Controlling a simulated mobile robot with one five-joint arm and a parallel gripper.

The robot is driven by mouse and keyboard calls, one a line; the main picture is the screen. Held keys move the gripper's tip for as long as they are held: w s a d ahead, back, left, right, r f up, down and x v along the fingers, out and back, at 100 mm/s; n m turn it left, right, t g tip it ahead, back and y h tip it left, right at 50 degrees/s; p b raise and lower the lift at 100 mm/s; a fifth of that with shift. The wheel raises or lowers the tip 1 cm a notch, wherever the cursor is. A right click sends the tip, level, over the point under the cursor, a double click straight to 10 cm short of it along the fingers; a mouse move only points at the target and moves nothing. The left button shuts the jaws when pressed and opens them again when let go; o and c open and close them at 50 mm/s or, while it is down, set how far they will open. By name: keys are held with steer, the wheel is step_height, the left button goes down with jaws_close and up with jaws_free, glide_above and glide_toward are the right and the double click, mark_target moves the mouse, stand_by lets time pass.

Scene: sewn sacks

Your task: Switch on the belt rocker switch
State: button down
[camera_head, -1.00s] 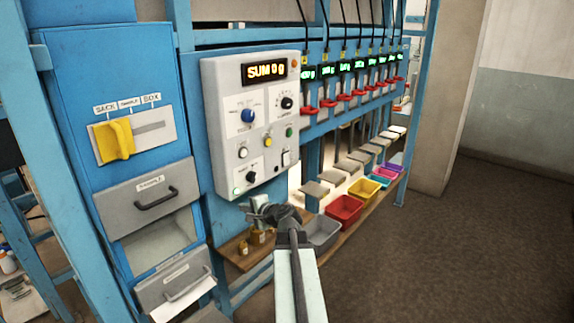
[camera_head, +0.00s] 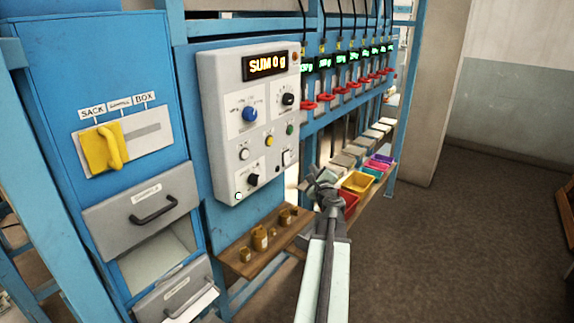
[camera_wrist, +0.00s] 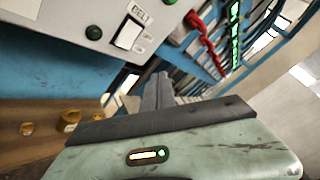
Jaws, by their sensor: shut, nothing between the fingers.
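The belt rocker switch (camera_wrist: 130,34) is a white rocker under a "BELT" label in the wrist view, at the lower right of the grey control panel (camera_head: 221,130). In the head view the small white rocker (camera_head: 286,157) sits near the panel's lower right edge. My gripper (camera_head: 321,181) is shut and empty, to the right of and a little below the switch, apart from the panel. Its fingers also show in the wrist view (camera_wrist: 158,88), below the switch.
A wooden shelf (camera_head: 240,268) with several brass weights is below the panel. Red hooks (camera_head: 309,105) and coloured bins (camera_head: 357,181) line the frame at right. A yellow lever (camera_head: 101,148) and drawers (camera_head: 140,205) stand left. The floor at right is open.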

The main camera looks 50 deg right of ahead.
steer(key=w+f+b, duration=0.1)
steer(key=w, duration=0.7)
steer(key=shift+d, duration=0.15)
steer(key=shift+w, duration=0.1)
stand_by(1.8)
steer(key=shift+w, duration=0.35)
steer(key=shift+w+f, duration=0.1)
steer(key=shift+w, duration=0.2)
stand_by(0.5)
steer(key=shift+s, duration=0.75)
steer(key=shift+s, duration=0.1)
steer(key=s, duration=0.4)
steer(key=shift+s+r+p, duration=0.3)
steer(key=shift+s+r, duration=0.1)
